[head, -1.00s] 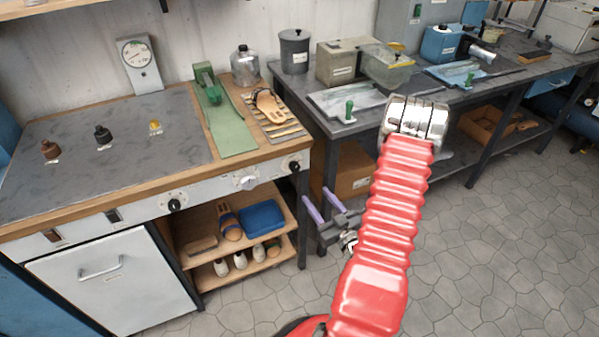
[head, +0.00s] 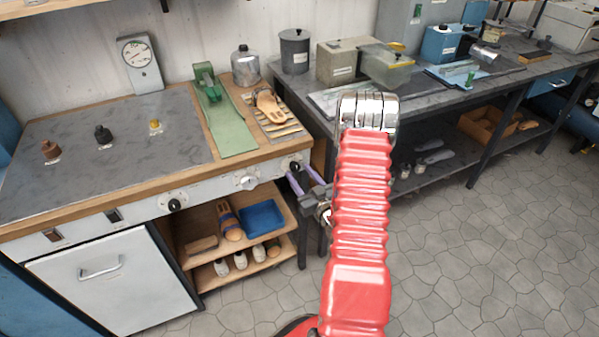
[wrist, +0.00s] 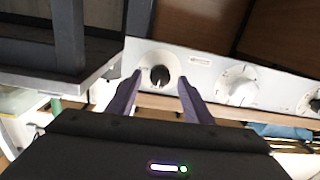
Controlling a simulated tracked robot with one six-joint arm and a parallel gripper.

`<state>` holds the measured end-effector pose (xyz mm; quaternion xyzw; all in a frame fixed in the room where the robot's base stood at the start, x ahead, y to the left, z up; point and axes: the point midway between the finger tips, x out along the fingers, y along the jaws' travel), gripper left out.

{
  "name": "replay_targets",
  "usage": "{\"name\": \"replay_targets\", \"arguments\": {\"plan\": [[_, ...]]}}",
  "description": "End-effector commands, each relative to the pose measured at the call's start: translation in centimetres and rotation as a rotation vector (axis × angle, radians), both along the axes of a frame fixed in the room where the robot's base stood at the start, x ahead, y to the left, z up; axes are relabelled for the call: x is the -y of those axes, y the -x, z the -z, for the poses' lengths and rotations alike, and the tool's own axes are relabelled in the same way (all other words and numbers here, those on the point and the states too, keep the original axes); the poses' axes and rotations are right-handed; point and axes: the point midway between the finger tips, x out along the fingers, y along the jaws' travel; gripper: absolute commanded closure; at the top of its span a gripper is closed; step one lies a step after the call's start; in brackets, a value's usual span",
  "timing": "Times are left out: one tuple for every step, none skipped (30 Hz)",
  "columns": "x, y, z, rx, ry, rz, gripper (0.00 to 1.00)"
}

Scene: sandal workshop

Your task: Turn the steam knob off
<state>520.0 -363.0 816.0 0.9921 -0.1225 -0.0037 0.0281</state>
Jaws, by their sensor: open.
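The front panel of the workbench bears a black knob at the left (head: 174,205), a white knob in the middle (head: 248,183) and a black knob at the right end (head: 294,166). Their labels are too small to read, so I cannot tell which one is steam. My gripper (head: 300,176) is open, with purple fingers up close to the right-end black knob. In the wrist view that black knob (wrist: 160,75) shows between the two fingertips, on a round pale base, and the white knob (wrist: 238,88) lies to its right. I cannot tell whether the fingers touch the knob.
A dark table (head: 415,98) stands right of the bench, its near leg close to my gripper. Shelves under the bench hold a blue tray (head: 262,216) and sandal parts. A gauge (head: 139,58) stands on the bench top. The floor (head: 470,260) is clear at right.

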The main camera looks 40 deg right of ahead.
Motion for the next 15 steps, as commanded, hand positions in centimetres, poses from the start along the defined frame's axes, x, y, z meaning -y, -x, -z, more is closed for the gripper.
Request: {"name": "replay_targets", "arguments": {"plan": [[0.1, -0.6, 0.0, 0.001, 0.001, -0.001, 0.54], [0.2, -0.8, 0.0, 0.001, 0.001, 0.0, 0.54], [0.3, -1.1, 0.0, 0.001, 0.0, 0.0, 0.54], [0.3, -1.3, 0.0, 0.001, 0.0, 0.0, 0.54], [0.4, -1.5, 0.0, 0.001, 0.0, 0.0, 0.54], [0.4, -1.6, 0.0, 0.0, -0.001, 0.0, 0.54], [0.4, -1.7, 0.0, 0.0, -0.001, 0.0, 0.54], [0.4, -1.7, 0.0, 0.0, -0.001, 0.0, 0.54], [0.4, -1.7, 0.0, 0.0, -0.001, 0.001, 0.54], [0.4, -1.7, 0.0, 0.0, -0.001, 0.001, 0.54], [0.4, -1.7, 0.0, 0.0, -0.001, 0.001, 0.54], [0.4, -1.7, 0.0, 0.0, -0.001, 0.001, 0.54], [0.4, -1.7, 0.0, 0.0, -0.001, 0.001, 0.54], [0.4, -1.7, 0.0, 0.0, -0.001, 0.001, 0.54], [0.4, -1.7, 0.0, 0.0, -0.001, 0.001, 0.54]]}}
